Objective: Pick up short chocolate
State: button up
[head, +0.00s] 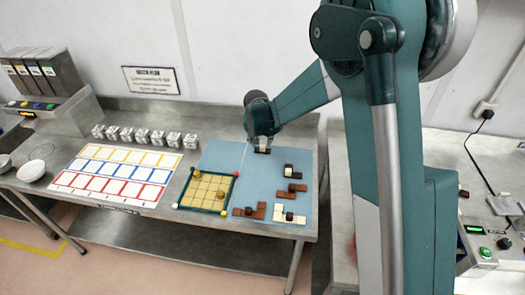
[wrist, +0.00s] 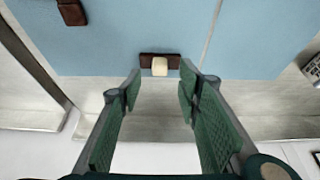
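A short dark brown chocolate bar with a cream knob on its middle (wrist: 146,60) lies on the blue mat (wrist: 120,40), near the mat's edge. In the head view this short chocolate (head: 262,151) is at the back of the mat, partly hidden by my gripper (head: 262,142). In the wrist view my gripper (wrist: 160,88) is open and empty. Its two green padded fingers stand apart, and the bar shows beyond and between the fingertips. I cannot tell the exact height of the fingers above the mat.
Several other chocolate pieces, such as a brown one (head: 297,188), lie on the mat's right and front. A grid tray (head: 181,201) with gold balls, a coloured card sheet (head: 100,185) and a row of small white blocks (head: 157,137) stand left.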

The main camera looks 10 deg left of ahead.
aim_at(262, 147)
jog(key=shift+f, duration=0.1)
dwell(0.3)
jog(key=shift+x, duration=2.55)
jog(key=shift+c, duration=0.4)
jog(key=c, duration=0.9)
